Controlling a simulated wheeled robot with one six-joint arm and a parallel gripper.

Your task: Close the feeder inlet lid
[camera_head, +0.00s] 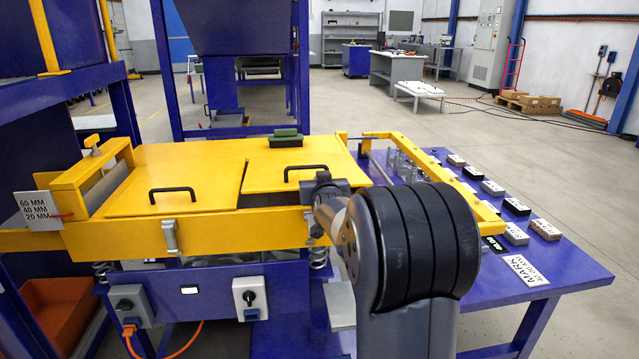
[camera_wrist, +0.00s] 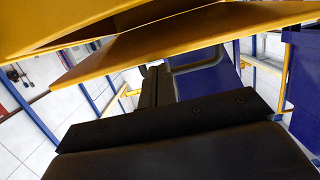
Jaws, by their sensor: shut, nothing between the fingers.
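The yellow feeder top in the head view carries two flat lid panels, a left panel (camera_head: 165,190) and a right panel (camera_head: 265,178), each with a black bar handle. I cannot tell which is the inlet lid. A dark gap shows between them, and the right panel looks slightly raised or tilted. In the wrist view a yellow panel (camera_wrist: 150,45) stands at an angle to another yellow surface, with a dark wedge between. My gripper (camera_wrist: 152,74) is shut and empty, close below that panel, beside a dark curved bar (camera_wrist: 200,64). In the head view my arm hides its fingertips.
A green block (camera_head: 286,135) lies at the back of the right panel. A yellow rail (camera_head: 440,165) runs along the right. A blue table (camera_head: 555,262) there holds several small blocks and a label card (camera_head: 525,270). Blue posts stand behind; open floor lies beyond.

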